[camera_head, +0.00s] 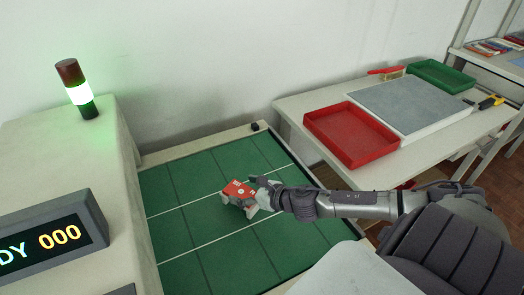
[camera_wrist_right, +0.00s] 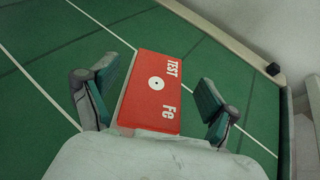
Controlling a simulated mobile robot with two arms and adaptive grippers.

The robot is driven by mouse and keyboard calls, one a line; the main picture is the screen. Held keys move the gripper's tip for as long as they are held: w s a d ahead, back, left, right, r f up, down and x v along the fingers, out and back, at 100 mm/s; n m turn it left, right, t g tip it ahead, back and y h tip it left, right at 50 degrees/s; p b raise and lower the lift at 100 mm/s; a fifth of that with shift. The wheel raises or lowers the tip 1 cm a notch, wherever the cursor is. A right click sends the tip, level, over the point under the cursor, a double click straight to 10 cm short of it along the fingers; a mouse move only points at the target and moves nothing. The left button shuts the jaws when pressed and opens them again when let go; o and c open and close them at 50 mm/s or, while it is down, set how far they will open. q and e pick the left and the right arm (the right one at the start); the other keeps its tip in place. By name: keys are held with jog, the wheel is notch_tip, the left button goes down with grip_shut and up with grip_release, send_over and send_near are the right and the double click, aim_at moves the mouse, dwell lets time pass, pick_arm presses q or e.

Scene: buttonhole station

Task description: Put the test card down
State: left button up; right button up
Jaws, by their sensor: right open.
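The test card (camera_head: 238,189) is red with white print and a white dot. In the right wrist view the card (camera_wrist_right: 153,88) reads "TEST Fe" and lies between the two fingers. My right gripper (camera_head: 246,200) is over the green mat. In the wrist view the right gripper (camera_wrist_right: 153,95) has its fingers spread, with a gap on each side of the card. The card appears to lie on the mat, though its near edge is hidden behind my gripper's body. My left gripper is not in view.
The green mat (camera_head: 180,220) with white lines has free room around the card. A small black knob (camera_head: 254,127) sits at its far edge. At left stands a cabinet with a lit green lamp (camera_head: 78,95) and a "000" display (camera_head: 50,240). A red tray (camera_head: 350,135) is on the right table.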

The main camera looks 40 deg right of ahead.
jog(key=v, duration=0.9)
jog(key=shift+s+r, duration=0.15)
dwell(0.4)
